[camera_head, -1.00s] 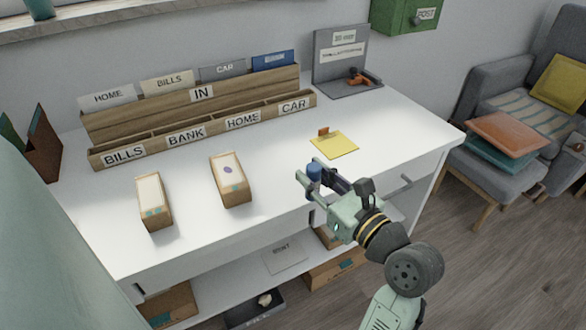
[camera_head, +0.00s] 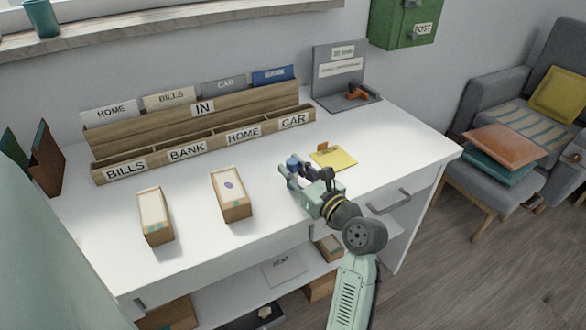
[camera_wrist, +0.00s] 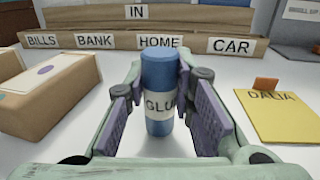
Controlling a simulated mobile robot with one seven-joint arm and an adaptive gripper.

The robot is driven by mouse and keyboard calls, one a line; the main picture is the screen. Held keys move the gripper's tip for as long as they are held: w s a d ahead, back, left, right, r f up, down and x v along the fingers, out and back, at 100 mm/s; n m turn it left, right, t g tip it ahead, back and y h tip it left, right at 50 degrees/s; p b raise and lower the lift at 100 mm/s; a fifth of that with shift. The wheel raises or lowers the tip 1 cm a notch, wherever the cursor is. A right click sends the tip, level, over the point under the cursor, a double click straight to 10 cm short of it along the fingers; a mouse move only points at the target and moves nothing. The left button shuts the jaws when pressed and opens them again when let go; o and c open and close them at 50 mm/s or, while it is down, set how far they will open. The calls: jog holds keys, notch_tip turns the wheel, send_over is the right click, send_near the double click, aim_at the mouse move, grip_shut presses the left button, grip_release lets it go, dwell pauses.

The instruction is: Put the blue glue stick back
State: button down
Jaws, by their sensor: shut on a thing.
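The blue glue stick (camera_wrist: 159,93) stands upright between the finger pads in the wrist view, its white label reading "GLU" with the rest hidden by the right pad. In the head view its blue top (camera_head: 292,162) shows above my gripper (camera_head: 297,174). My gripper is shut on it, over the white desk (camera_head: 270,223), left of the yellow note pad. I cannot tell whether the stick's base touches the desk top.
A yellow note pad (camera_head: 334,158) with an orange tab lies close by on the right. Two boxes of envelopes, the left one (camera_head: 155,217) and the right one (camera_head: 231,196), stand at left. A labelled wooden sorter (camera_head: 200,112) and a grey stand (camera_head: 342,75) are at the back.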

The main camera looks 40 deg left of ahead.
jog(key=c, duration=1.4)
grip_release()
jog(key=shift+f, duration=0.1)
jog(key=shift+o, duration=0.2)
